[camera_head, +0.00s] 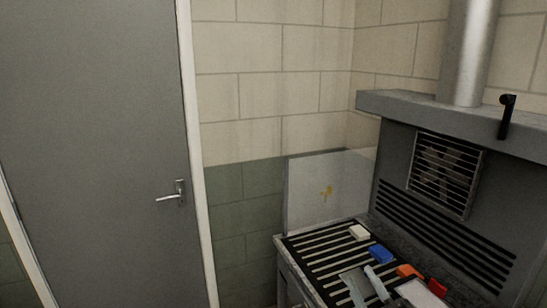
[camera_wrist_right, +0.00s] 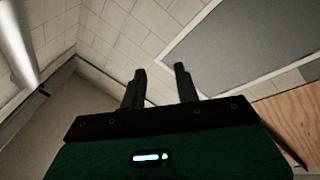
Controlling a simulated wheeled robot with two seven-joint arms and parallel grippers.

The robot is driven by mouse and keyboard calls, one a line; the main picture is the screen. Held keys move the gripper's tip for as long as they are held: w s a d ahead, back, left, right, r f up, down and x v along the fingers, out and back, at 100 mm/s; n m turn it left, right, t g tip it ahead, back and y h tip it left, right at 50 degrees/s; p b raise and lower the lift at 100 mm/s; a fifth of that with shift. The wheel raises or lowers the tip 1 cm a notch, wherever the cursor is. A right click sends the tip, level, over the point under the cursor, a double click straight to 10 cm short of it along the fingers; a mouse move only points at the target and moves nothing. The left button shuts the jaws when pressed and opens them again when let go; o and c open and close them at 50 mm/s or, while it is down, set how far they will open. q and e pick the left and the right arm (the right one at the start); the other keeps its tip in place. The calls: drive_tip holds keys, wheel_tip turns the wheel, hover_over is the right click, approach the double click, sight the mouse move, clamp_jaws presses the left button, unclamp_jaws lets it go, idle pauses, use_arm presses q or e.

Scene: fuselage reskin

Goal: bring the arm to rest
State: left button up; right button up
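My right gripper (camera_wrist_right: 159,71) shows in the right wrist view. Its two dark fingers stand apart with nothing between them, so it is open and empty. The fingers point up the picture, towards pale block wall. Below them is the gripper's green body with a small lit strip. I cannot make out either gripper clearly in the head view. My left gripper is not in view.
A slatted bench (camera_head: 318,263) at lower right holds a white block (camera_head: 359,232), a blue block (camera_head: 381,254), orange and red items (camera_head: 408,271) and pale tools. A grey hood (camera_head: 420,112) with a pipe (camera_head: 468,50) stands behind. A grey door (camera_head: 95,130) is at left.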

drive_tip(key=s+d+f+m+g+h, duration=0.3)
drive_tip(key=f+m+g+h, duration=0.1)
drive_tip(key=f, duration=0.4)
drive_tip(key=s+d+f+m+g+h, duration=0.3)
drive_tip(key=s+f+m+g, duration=0.15)
drive_tip(key=f, duration=0.45)
drive_tip(key=s+a+f+m+g, duration=0.1)
drive_tip(key=s+f+g, duration=0.4)
drive_tip(key=s, duration=0.4)
drive_tip(key=s+f+m+g, duration=0.1)
drive_tip(key=s+f+g, duration=0.3)
drive_tip(key=s+f, duration=0.4)
wheel_tip(320, 180, down, 28)
drive_tip(key=s+d+f+g, duration=0.2)
drive_tip(key=s+d+f, duration=0.1)
drive_tip(key=s+f, duration=1.7)
drive_tip(key=shift+d+f+y, duration=0.2)
drive_tip(key=shift+f+y, duration=0.1)
drive_tip(key=shift+f, duration=0.25)
drive_tip(key=shift+s, duration=0.1)
